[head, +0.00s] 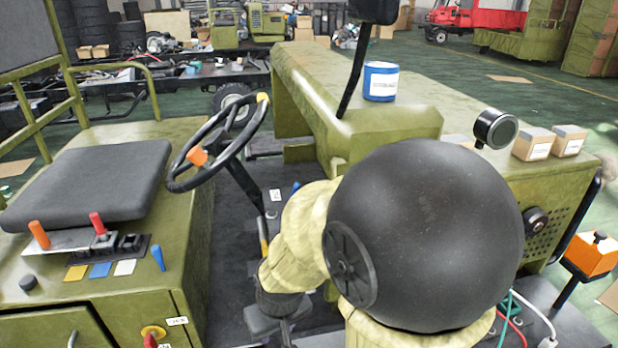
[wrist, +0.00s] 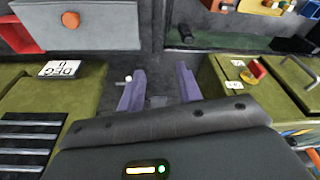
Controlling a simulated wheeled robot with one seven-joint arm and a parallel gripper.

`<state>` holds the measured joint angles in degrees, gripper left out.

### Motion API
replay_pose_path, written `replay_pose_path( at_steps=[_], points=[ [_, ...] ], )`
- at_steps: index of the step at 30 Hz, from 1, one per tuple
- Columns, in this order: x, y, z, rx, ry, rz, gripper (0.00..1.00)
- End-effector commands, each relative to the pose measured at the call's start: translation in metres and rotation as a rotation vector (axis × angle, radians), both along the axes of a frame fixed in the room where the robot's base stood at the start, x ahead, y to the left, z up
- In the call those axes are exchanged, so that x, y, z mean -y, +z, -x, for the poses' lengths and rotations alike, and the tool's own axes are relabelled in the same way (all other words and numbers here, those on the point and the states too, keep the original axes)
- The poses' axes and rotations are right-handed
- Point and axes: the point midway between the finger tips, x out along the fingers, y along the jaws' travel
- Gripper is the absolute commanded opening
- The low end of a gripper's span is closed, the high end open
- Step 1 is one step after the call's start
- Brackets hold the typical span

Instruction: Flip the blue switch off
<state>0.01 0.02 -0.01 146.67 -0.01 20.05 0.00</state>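On the seat-side console in the head view, a blue lever (head: 158,257) stands at the right. A flat blue tag (head: 100,270) lies beside it between a yellow tag (head: 76,272) and a white tag (head: 125,267). Behind the tags are small black switches (head: 130,242); I cannot tell their positions, or which part is the blue switch. A second small blue piece (head: 296,187) shows near the floor past the steering column. My gripper (wrist: 160,88) is open and empty in the wrist view, its purple fingers apart. No blue switch is clear there.
An orange lever (head: 38,234) and a red lever (head: 97,223) stand near the black switches. The seat (head: 90,180) and steering wheel (head: 225,140) rise behind. A red knob (head: 152,338) is on the console front. My arm blocks the right middle.

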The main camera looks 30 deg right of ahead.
Motion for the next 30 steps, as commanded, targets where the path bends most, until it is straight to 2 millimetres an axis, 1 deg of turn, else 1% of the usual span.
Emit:
replay_pose_path(
  at_steps=[13, 17, 23, 30],
  points=[
    [0.000, 0.000, 0.000, -0.003, 0.003, 0.001, 0.35],
    [0.000, -0.002, -0.003, -0.042, 0.029, 0.013, 0.35],
    [0.005, -0.015, -0.014, -0.207, 0.147, 0.094, 0.35],
    [0.025, -0.031, -0.029, -0.464, 0.337, 0.308, 0.35]
  ],
)
